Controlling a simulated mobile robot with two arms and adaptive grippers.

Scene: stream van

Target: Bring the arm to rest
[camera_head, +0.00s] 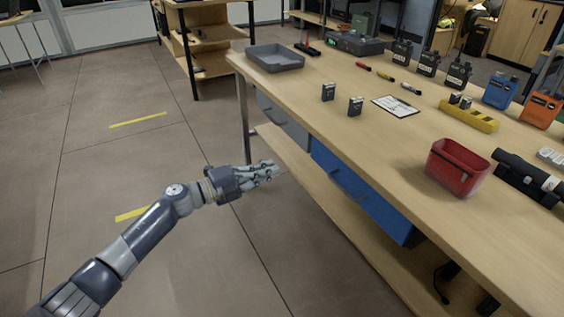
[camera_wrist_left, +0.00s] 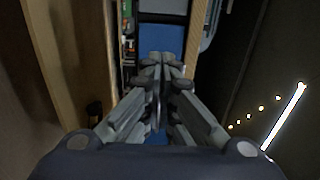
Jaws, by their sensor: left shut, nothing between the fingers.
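My left arm (camera_head: 145,228) reaches in from the lower left in the head view, over the floor. My left gripper (camera_head: 268,170) is shut and empty, held out beside the front of the workbench (camera_head: 330,130), in front of its drawers. Its fingers (camera_wrist_left: 160,70) also show closed together in the left wrist view. The gripper appears apart from the bench. My right gripper is not in view.
The bench has a grey drawer (camera_head: 284,121) and a blue drawer (camera_head: 355,190). On top are a grey tray (camera_head: 275,58), a red bin (camera_head: 457,168), a yellow holder (camera_head: 468,117) and a clipboard (camera_head: 396,106). The floor at the left (camera_head: 90,170) is clear.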

